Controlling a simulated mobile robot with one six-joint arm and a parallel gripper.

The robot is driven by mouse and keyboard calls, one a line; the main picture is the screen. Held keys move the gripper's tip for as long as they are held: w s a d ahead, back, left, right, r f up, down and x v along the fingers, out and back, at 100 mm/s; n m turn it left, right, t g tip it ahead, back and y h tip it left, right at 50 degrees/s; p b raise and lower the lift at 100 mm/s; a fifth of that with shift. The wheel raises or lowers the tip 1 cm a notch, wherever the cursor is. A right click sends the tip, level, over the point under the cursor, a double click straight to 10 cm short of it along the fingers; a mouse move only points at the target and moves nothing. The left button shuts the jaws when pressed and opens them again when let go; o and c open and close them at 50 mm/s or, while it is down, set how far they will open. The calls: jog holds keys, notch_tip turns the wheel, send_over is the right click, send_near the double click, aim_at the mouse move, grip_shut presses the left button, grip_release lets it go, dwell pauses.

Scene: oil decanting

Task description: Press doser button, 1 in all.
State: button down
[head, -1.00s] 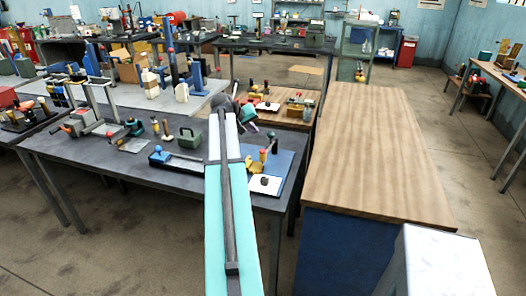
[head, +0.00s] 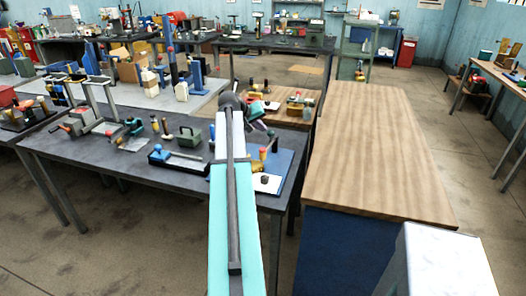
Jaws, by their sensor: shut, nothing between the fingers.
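A small stand with a yellow and orange part (head: 257,166) and a dark upright handle is on the blue mat (head: 287,163) at the right end of the dark workbench. It looks like the doser, but it is small and partly behind my arm, and I cannot make out its button. A white plate with a small dark cup (head: 265,180) sits in front of it. My gripper (head: 270,135) shows beyond the top of my teal and white arm, above the far side of the mat. It is shut and empty, apart from the stand as far as I can see.
The dark workbench (head: 100,166) holds a green box (head: 187,135), a blue tool (head: 160,155) and several small tools to the left. A bare wooden-topped bench (head: 375,150) stands at the right. A wooden table (head: 285,118) with small items lies behind the mat.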

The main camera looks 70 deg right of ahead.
aim_at(261, 150)
jog(key=shift+f+b, duration=1.65)
jog(key=shift+f, duration=1.85)
jog(key=shift+f+b, duration=0.55)
jog(key=shift+f, duration=0.4)
dwell(0.5)
jog(key=shift+r, duration=0.15)
jog(key=shift+r+p, duration=0.45)
jog(key=shift+r, duration=0.3)
dwell(0.3)
jog(key=shift+r+p, duration=1.2)
jog(key=shift+r, duration=1.35)
